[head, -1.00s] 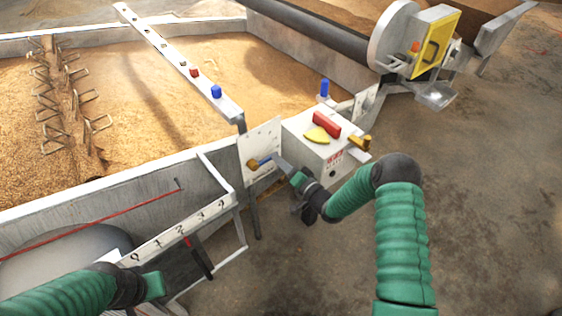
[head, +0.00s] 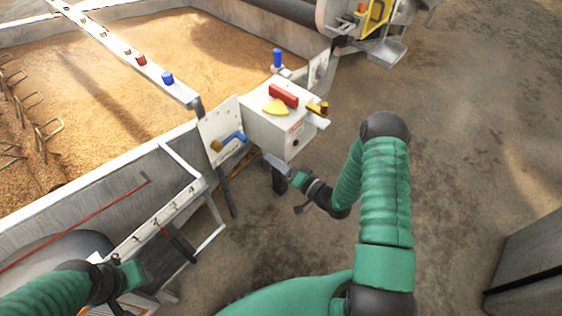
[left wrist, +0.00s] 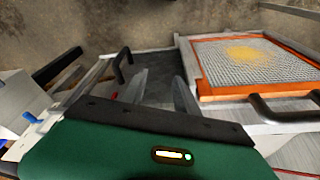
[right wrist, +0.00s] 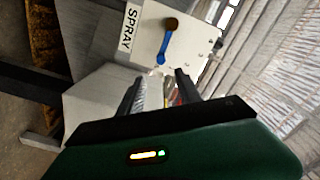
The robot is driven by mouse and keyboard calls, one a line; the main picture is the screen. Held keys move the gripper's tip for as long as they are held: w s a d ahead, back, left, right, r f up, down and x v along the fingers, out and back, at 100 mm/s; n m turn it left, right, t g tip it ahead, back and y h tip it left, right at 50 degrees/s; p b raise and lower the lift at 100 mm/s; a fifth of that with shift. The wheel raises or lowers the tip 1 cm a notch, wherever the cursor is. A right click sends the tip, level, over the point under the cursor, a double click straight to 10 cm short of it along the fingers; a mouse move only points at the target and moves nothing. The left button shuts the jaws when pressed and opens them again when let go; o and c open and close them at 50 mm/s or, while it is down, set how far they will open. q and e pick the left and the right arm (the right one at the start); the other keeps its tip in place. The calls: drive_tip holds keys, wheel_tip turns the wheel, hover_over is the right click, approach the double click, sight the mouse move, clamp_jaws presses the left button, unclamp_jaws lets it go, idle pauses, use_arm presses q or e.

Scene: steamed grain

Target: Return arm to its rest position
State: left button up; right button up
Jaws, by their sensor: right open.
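My right gripper (head: 276,163) is open and empty in the head view, in the air below the control box. It is apart from the blue lever (head: 234,137), which sits on a white plate (head: 219,124) beside the box. In the right wrist view, its two fingers (right wrist: 158,92) stand apart below the lever (right wrist: 167,46) and the plate's word SPRAY. My left gripper's fingers (left wrist: 160,92) stand apart with nothing between them in the left wrist view, over a dark tray. In the head view, the left fingers are hard to make out.
The control box (head: 285,122) has a red handle (head: 283,95) and a yellow piece. A grain bed (head: 140,85) with grey walls lies behind. A numbered rail (head: 160,217) is near my left arm. A grey block (head: 530,255) stands at lower right.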

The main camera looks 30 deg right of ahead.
drive_tip(key=shift+v, duration=1.4)
drive_tip(key=shift+a, duration=0.1)
drive_tip(key=s+a+r+n+g+h, duration=0.3)
drive_tip(key=s+a+r+n+g, duration=0.15)
drive_tip(key=s+g, duration=0.3)
drive_tip(key=s+a+r+n+g+h, duration=0.3)
drive_tip(key=s+a+r+g, duration=0.15)
drive_tip(key=s+g, duration=0.35)
wheel_tip(320, 180, up, 22)
drive_tip(key=d+t+p, duration=0.1)
drive_tip(key=p, duration=2.1)
drive_tip(key=shift+s+d+p, duration=0.15)
drive_tip(key=shift+s+p, duration=0.1)
drive_tip(key=shift+p, duration=0.1)
